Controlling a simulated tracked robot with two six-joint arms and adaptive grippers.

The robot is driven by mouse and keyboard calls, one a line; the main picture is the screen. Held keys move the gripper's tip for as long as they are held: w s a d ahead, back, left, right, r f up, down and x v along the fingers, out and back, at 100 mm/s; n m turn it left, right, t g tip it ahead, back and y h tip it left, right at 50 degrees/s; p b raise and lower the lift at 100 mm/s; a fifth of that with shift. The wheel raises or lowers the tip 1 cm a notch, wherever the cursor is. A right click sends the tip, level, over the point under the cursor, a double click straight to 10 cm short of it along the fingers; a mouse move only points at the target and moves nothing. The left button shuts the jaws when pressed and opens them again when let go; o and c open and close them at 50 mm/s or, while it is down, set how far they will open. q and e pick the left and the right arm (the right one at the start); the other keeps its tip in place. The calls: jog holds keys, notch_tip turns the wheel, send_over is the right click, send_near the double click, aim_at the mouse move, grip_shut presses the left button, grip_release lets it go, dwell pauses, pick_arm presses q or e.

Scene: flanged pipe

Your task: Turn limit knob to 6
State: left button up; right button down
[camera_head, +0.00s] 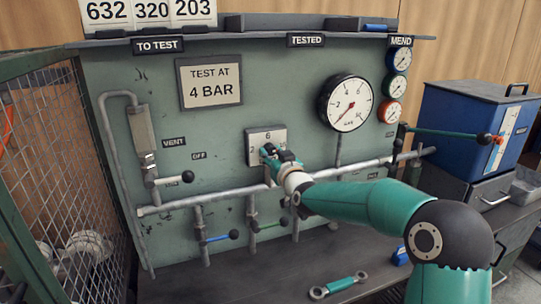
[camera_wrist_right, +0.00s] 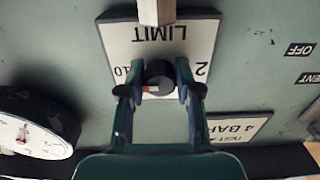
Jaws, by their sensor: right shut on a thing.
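The limit plate (camera_head: 266,134) is a white panel on the green board, with 6 at its top, 2 at the left and 10 partly covered at the right. My right gripper (camera_head: 268,152) is at the middle of this plate and hides most of the knob. In the right wrist view the plate (camera_wrist_right: 190,42) is upside down and reads LIMIT. The black limit knob (camera_wrist_right: 159,74) is between the fingers of my right gripper (camera_wrist_right: 160,85), which are shut on it. An orange mark shows at the knob's lower edge; its exact setting is unclear. My left gripper is not in view.
A grey pipe (camera_head: 220,198) with several valve levers runs below the plate. A large gauge (camera_head: 346,103) is to the right and a TEST AT 4 BAR sign (camera_head: 209,82) to the upper left. A mesh cage (camera_head: 62,185) stands at the left. A green wrench (camera_head: 338,285) lies on the bench.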

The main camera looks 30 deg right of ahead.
jog(key=shift+r, duration=0.1)
jog(key=n+b, duration=0.1)
jog(key=n, duration=0.2)
jog(key=shift+n, duration=0.3)
jog(key=n, duration=0.3)
jog(key=shift+d+r+n+b, duration=0.1)
jog(key=shift+r+n+b, duration=0.05)
jog(key=shift+n+b, duration=0.2)
jog(key=n, duration=0.5)
jog(key=shift+r, duration=0.1)
jog(key=n+p, duration=0.1)
jog(key=n, duration=0.4)
jog(key=shift+n, duration=0.25)
jog(key=c, duration=0.8)
grip_release()
jog(key=shift+w, duration=0.15)
jog(key=shift+d, duration=0.15)
